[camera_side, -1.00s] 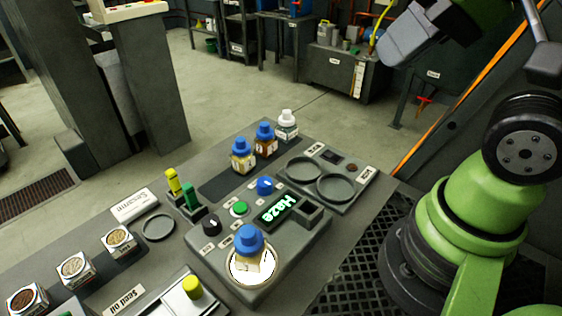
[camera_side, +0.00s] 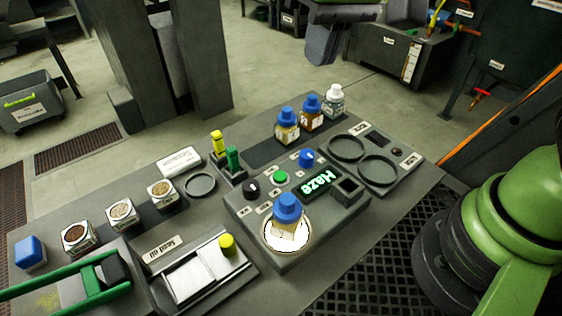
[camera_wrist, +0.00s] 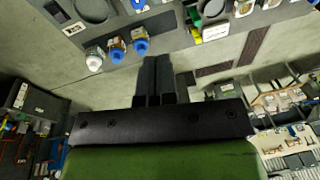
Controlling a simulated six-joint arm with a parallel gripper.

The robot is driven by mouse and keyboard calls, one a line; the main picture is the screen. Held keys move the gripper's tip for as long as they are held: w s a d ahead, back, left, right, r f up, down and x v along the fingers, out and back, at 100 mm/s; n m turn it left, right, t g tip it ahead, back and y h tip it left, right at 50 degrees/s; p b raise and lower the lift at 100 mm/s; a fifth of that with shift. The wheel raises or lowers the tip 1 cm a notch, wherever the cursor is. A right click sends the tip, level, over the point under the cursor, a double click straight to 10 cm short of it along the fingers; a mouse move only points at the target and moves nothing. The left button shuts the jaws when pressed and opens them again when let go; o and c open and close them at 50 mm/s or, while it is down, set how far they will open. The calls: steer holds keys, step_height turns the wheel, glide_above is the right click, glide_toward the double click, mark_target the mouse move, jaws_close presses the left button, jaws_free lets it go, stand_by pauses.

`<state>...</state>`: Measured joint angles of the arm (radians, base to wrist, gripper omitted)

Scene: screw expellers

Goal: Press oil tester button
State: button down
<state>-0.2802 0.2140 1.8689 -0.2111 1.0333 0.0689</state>
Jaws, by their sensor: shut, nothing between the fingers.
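The oil tester (camera_side: 328,220) is a grey box on the bench in the side view. My gripper (camera_side: 320,58) hangs at the top of the side view, behind and above the bench, apart from the button. In the wrist view its two dark fingers (camera_wrist: 155,60) are together with nothing between them. The green button is not clearly seen there.
Two blue-capped bottles (camera_side: 287,126) (camera_side: 311,113) and a white-capped bottle (camera_side: 335,101) stand behind the tester. Yellow and green vials (camera_side: 218,146) (camera_side: 233,160) stand left of it. Round trays (camera_side: 377,169) lie right. Seed jars (camera_side: 121,215) line the left.

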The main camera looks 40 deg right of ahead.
steer(key=n+g+h, duration=0.1)
steer(key=g, duration=0.1)
glide_above(281, 175)
step_height(281, 175, down, 7)
steer(key=shift+f, duration=0.15)
step_height(281, 175, down, 14)
steer(key=shift+r, duration=0.1)
stand_by(0.5)
